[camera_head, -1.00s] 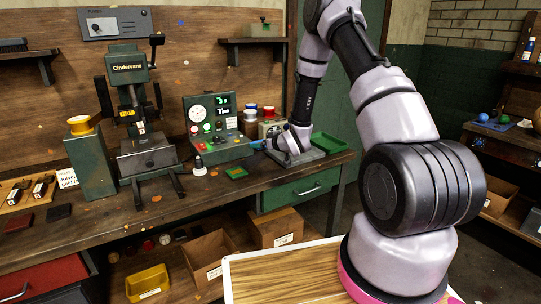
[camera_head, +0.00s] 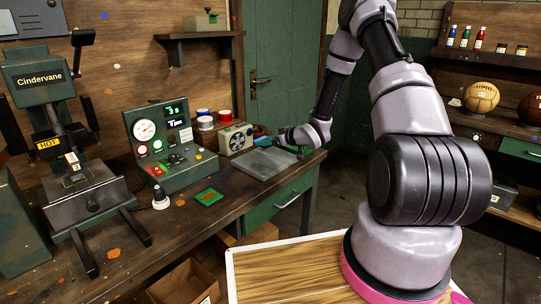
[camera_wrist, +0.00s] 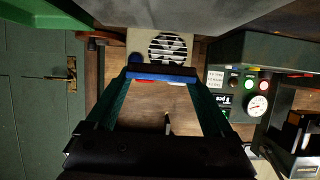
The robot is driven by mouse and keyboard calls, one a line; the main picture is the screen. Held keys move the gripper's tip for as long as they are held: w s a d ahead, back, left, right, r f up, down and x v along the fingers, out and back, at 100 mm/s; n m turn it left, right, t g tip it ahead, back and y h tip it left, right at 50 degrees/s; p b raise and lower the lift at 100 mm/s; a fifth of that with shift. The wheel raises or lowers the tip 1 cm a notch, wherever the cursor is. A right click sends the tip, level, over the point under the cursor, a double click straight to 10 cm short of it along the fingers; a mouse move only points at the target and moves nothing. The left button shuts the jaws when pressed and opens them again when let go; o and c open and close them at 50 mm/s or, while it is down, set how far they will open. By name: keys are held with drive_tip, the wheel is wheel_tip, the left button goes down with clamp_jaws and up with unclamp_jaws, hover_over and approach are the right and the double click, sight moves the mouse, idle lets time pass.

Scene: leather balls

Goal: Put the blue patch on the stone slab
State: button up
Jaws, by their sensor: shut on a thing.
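The blue patch (camera_wrist: 160,73) is held across the tips of my gripper (camera_wrist: 160,76) in the wrist view. In the head view the blue patch (camera_head: 263,140) shows as a small blue strip at the left of my gripper (camera_head: 284,139), near the back of the stone slab. The stone slab (camera_head: 262,164) is a flat grey plate on the right part of the bench. It also fills the top of the upside-down wrist view (camera_wrist: 200,12). The patch appears above the slab; I cannot tell the gap exactly.
A beige box with a round grille (camera_head: 236,139) stands behind the slab. A green control box (camera_head: 168,143) is to its left. A green patch (camera_head: 208,197) and a white-and-black knob (camera_head: 160,198) lie in front. A press (camera_head: 75,165) stands at far left.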

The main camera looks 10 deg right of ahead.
sight(268, 160)
wheel_tip(268, 160, down, 2)
drive_tip(key=shift+d+f, duration=0.1)
drive_tip(key=shift+f, duration=2)
drive_tip(key=shift+f, duration=0.1)
drive_tip(key=o, duration=1.1)
